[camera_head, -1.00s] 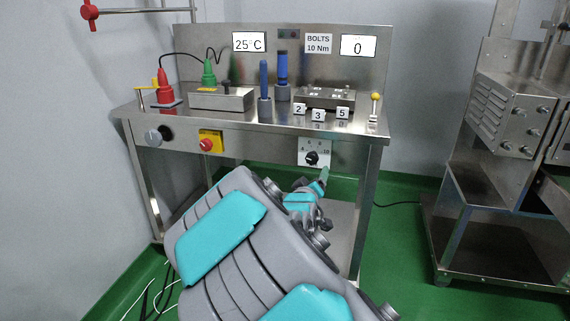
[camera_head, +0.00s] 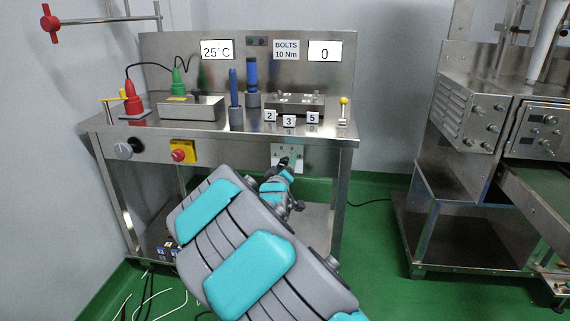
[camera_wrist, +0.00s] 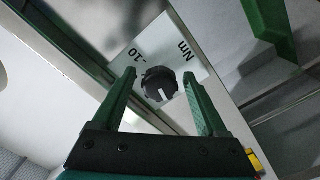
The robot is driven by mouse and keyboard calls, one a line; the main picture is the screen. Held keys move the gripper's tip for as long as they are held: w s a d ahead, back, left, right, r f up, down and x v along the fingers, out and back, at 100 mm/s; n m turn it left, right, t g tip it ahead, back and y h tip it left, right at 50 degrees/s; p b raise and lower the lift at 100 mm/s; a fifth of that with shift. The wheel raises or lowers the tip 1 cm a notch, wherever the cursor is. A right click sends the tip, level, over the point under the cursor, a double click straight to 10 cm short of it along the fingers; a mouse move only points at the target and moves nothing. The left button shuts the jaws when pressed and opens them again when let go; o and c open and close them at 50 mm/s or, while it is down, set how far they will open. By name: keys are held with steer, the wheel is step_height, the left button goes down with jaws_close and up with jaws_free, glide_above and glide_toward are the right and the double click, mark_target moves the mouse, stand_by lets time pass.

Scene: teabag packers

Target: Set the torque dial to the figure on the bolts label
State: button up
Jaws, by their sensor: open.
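The black torque dial (camera_wrist: 160,82) sits on a white plate marked "10" and "Nm" in the wrist view. A white mark shows on the knob's lower part, away from the printed "10". My gripper (camera_wrist: 160,76) is open, with its green fingers on either side of the dial; I cannot tell whether they touch it. In the head view, the dial plate (camera_head: 277,150) is on the bench front, and my gripper (camera_head: 291,164) partly hides the dial. The bolts label (camera_head: 286,49) on the back panel reads "BOLTS 10 Nm". The display (camera_head: 324,52) beside it reads 0.
A yellow box with a red button (camera_head: 180,152) and a grey knob (camera_head: 124,150) are on the bench front, left of the dial. A steel machine (camera_head: 468,107) stands at right.

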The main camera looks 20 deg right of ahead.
jaws_close()
stand_by(0.7)
